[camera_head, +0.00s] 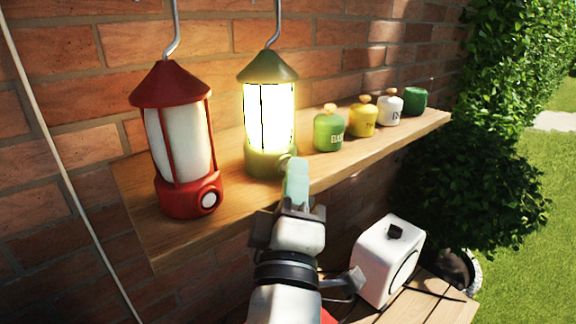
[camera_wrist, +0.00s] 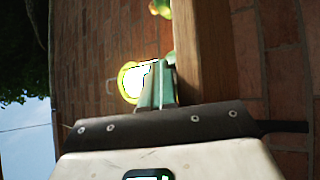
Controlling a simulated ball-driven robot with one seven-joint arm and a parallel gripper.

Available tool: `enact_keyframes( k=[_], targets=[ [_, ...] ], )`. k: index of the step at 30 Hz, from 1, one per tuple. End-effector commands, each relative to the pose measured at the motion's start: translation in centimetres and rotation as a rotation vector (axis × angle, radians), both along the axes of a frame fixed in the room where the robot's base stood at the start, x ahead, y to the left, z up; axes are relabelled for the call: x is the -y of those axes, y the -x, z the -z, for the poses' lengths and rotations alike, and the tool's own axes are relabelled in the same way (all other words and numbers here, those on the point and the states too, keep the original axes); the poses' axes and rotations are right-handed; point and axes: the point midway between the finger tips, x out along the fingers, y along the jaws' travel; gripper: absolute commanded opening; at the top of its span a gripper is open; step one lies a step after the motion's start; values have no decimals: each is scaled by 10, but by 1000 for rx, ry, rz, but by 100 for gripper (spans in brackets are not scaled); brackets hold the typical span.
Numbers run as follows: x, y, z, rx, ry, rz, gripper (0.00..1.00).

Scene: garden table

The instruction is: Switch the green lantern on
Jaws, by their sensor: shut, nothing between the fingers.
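The green lantern (camera_head: 270,115) hangs by a hook at the wooden shelf, and its glass glows bright yellow-white. A round knob (camera_head: 287,161) shows low on its front, partly covered by my fingertips. My gripper (camera_head: 297,168) is shut and empty, with its pale green fingers at the lantern's base. I cannot tell whether they touch the knob. In the wrist view the shut fingers (camera_wrist: 158,85) stand in front of the glowing lantern (camera_wrist: 131,80) and hide part of it.
A red lantern (camera_head: 180,140), unlit, stands to the left. Several small jars, the nearest a green one (camera_head: 328,131), line the wooden shelf (camera_head: 235,200) to the right. A white box (camera_head: 388,262) sits below on a slatted table (camera_head: 425,305). A brick wall is behind.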

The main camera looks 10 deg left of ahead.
Motion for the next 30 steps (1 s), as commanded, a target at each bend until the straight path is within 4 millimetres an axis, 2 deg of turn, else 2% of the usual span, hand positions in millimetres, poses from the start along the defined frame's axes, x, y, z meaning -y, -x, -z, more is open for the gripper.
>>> enact_keyframes(
  k=[1,16,30],
  targets=[
    [-5,-2,7,-12,7,-9,0],
    [-6,-1,8,-12,8,-12,0],
    [4,10,14,-16,10,-10,0]
  ],
)
